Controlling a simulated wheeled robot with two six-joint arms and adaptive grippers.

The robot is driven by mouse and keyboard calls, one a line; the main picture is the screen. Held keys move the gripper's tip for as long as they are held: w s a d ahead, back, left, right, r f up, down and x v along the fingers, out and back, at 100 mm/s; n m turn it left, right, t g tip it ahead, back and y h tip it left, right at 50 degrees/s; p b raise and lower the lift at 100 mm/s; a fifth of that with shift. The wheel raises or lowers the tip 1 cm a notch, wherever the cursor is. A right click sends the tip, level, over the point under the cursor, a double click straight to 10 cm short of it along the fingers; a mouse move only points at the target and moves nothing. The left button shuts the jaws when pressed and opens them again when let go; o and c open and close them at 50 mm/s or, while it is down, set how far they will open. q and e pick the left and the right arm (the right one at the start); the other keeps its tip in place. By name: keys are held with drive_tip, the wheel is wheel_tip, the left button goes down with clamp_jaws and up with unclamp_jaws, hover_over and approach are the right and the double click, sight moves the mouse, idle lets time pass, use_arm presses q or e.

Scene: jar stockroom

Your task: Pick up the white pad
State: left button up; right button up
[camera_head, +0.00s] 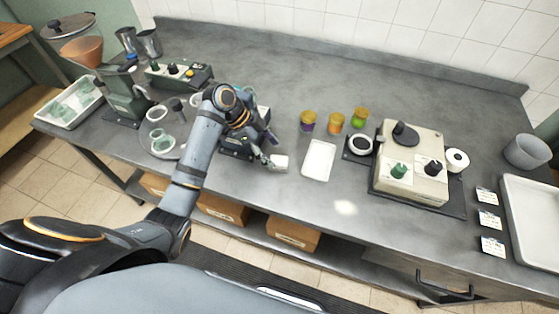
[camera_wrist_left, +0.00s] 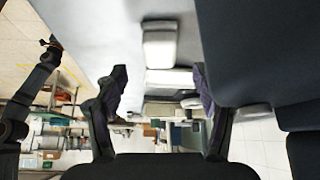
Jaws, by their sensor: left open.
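The white pad (camera_head: 279,162) is a small pale block on the grey counter in the head view, just right of my left gripper's fingertips. My left gripper (camera_head: 268,148) is open and low over the counter, with its fingers pointing toward the pad. In the left wrist view the left gripper (camera_wrist_left: 160,80) shows its two fingers spread apart. A pale block, seemingly the pad (camera_wrist_left: 160,48), shows between and beyond them; I cannot tell whether either finger touches it. My right gripper is not in view.
A white tray (camera_head: 319,160) lies right of the pad, with several small jars (camera_head: 335,122) behind it. A dark device (camera_head: 236,147) is partly hidden under my left wrist. A cream machine (camera_head: 412,160) stands farther right. The counter's front strip is clear.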

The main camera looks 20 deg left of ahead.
sight(279, 160)
use_arm(q)
drive_tip(key=shift+w+d+f, duration=0.1)
drive_tip(key=shift+d+f, duration=0.05)
drive_tip(key=p+x, duration=0.1)
drive_tip(key=x, duration=0.3)
drive_tip(key=shift+f, duration=0.5)
drive_tip(key=shift+c, duration=1.7)
drive_tip(key=c, duration=0.8)
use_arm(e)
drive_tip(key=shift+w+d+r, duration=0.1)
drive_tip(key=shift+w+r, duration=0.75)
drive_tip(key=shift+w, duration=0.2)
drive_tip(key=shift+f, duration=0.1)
